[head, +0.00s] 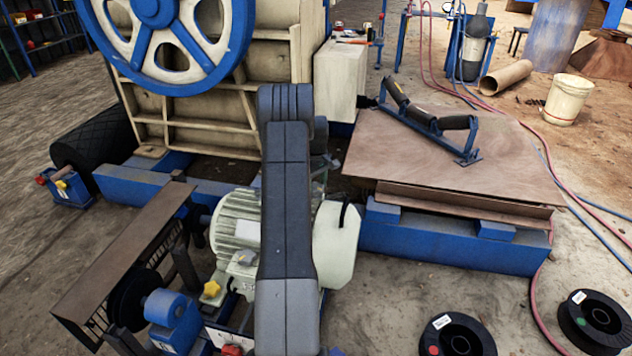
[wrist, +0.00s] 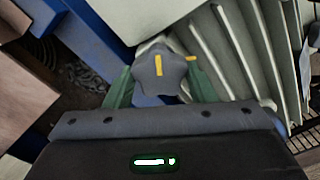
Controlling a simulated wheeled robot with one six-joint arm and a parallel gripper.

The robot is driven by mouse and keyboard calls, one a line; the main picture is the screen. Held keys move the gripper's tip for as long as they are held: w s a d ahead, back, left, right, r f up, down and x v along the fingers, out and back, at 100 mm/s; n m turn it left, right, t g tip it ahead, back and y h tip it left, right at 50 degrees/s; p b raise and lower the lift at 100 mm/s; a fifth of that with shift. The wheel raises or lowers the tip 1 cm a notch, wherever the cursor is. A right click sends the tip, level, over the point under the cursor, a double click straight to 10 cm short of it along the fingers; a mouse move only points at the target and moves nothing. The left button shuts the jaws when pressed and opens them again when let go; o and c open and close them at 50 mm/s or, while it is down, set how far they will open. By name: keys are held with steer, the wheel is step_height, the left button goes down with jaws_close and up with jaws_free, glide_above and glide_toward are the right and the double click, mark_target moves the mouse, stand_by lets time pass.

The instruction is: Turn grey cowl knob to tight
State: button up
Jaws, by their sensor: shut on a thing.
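The grey cowl knob (wrist: 172,77) is lobed and has a yellow line on its face. In the wrist view this line points nearly straight up the picture. A second short yellow mark (wrist: 191,58) shows just right of the knob. My gripper (wrist: 162,82) has a green finger on each side of the knob and is shut on it. In the head view, my arm hides the gripper and the grey knob. The pale green motor (head: 236,222) stands behind and beside my arm, with its rounded cowl (head: 338,240) to the right.
A yellow star knob (head: 211,289) and a red knob (head: 231,349) are at the motor's lower left. A brown guard (head: 125,255) stands left. A board-topped blue platform (head: 450,250) is at right. Two black reels (head: 597,318) lie on the floor at front right.

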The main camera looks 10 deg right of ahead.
steer(key=m+p, duration=0.2)
steer(key=m, duration=0.1)
steer(key=shift+r+m+p, duration=0.2)
steer(key=shift+m+p, duration=0.1)
steer(key=m+p, duration=0.2)
steer(key=m, duration=0.2)
steer(key=shift+f+m, duration=0.1)
steer(key=shift+m, duration=0.2)
steer(key=m+p, duration=0.1)
steer(key=m, duration=0.3)
steer(key=shift+m+p, duration=0.4)
steer(key=shift+m, duration=2.1)
steer(key=shift+f, duration=0.1)
steer(key=o, duration=1)
step_height(320, 180, up, 14)
steer(key=p, duration=0.3)
steer(key=shift+f, duration=0.1)
